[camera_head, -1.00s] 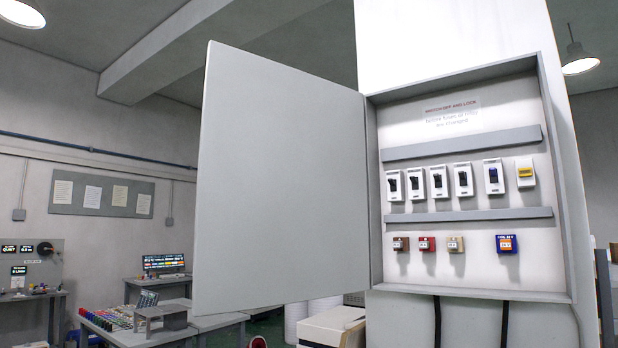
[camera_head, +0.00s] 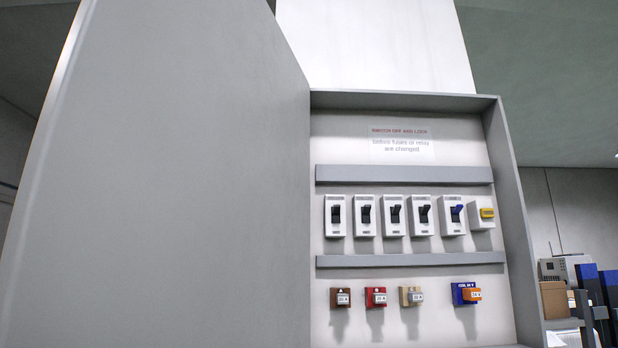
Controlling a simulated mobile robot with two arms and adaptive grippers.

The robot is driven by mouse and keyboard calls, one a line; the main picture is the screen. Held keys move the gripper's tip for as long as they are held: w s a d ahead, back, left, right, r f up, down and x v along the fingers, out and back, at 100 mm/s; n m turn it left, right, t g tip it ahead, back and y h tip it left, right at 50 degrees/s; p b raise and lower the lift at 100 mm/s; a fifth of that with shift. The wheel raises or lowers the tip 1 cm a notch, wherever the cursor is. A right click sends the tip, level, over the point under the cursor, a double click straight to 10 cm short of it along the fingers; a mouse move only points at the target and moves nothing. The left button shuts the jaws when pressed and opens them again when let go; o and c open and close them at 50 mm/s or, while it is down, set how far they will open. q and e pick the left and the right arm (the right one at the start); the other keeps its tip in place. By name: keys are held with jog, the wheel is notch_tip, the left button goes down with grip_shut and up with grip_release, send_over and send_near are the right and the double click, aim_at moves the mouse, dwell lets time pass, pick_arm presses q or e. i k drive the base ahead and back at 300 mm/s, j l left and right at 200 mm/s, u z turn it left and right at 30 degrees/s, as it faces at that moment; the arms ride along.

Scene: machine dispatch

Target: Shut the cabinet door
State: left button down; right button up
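The cabinet door (camera_head: 170,190) is a large plain grey panel. It stands wide open, hinged along the left side of the cabinet (camera_head: 513,220), and fills the left half of the head view. The cabinet's inside is in full sight, with a row of switches (camera_head: 394,215) over a row of coloured fuse blocks (camera_head: 411,296). The door's lower edge is cut off by the frame. No handle or latch shows on the face I see. Neither of my grippers is in view.
A white pillar (camera_head: 375,45) stands behind the cabinet. At the far right are a cardboard box (camera_head: 554,299), a grey device (camera_head: 565,267) and blue upright panels (camera_head: 590,285) on a rack. The floor is out of view.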

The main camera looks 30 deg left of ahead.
aim_at(162, 200)
jog(key=j, duration=1.65)
jog(key=k, duration=0.05)
